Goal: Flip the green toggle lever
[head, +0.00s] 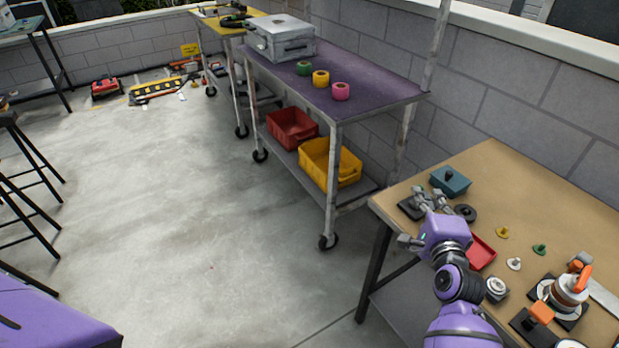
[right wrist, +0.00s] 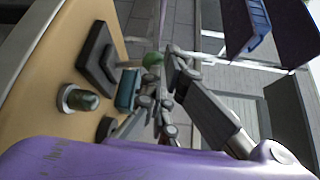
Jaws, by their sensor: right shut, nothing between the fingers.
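My right gripper (head: 428,196) is over the far left corner of the brown workbench, beside a dark flat plate (head: 410,208) and a teal box with a dark knob (head: 450,180). It is shut and empty. In the right wrist view a round green knob-like thing (right wrist: 152,60) shows close to the finger links; I cannot tell whether it is the toggle lever's tip or whether the gripper touches it. The lever's shaft is not clear in either view. The teal box (right wrist: 128,88) also shows there. My left gripper is not in view.
The workbench (head: 545,195) also holds a red tray (head: 481,251), a yellow knob (head: 502,232), a green knob (head: 539,249), a white knob (head: 514,264) and an orange-handled device (head: 570,287). A purple-topped cart (head: 375,88) stands beyond. The bench's far right part is clear.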

